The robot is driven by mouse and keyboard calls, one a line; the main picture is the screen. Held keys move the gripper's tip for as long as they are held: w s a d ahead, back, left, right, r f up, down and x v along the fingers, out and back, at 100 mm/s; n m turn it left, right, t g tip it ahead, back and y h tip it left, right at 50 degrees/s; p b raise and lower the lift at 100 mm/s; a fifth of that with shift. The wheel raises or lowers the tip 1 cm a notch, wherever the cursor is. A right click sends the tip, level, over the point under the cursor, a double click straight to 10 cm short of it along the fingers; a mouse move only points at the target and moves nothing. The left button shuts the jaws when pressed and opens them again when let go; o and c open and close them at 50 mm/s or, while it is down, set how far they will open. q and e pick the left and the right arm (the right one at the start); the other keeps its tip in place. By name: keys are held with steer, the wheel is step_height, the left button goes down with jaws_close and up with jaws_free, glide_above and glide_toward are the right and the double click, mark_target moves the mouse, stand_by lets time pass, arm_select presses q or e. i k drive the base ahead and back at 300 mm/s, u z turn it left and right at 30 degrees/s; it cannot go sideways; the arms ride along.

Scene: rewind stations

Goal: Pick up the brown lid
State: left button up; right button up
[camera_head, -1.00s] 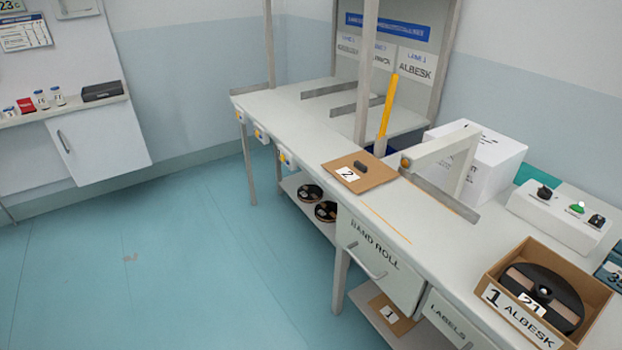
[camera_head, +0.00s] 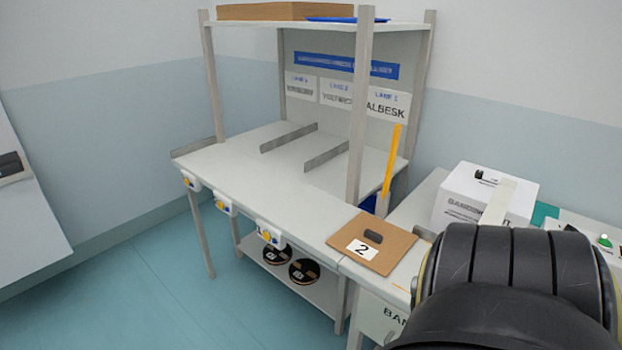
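A flat brown lid (camera_head: 398,248) lies on the bench top, right of the middle of the head view. It has a small black handle on top and a white label with a 2. It lies close to the front edge of the bench, beside the yellow upright. A thick black link of my own arm fills the lower right, to the right of the lid and apart from it in the picture. No gripper fingers are visible, so neither gripper shows.
A white bench (camera_head: 270,190) with dividers and posts stands ahead. A yellow upright (camera_head: 391,160) rises behind the lid. A white box (camera_head: 485,193) stands behind my arm, which hides much of the right. Dark reels (camera_head: 304,271) lie on the lower shelf. Blue floor is clear at left.

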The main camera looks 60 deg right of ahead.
mark_target(378, 244)
steer(key=z, duration=0.6)
steer(key=i, duration=1.1)
steer(key=z, duration=1.1)
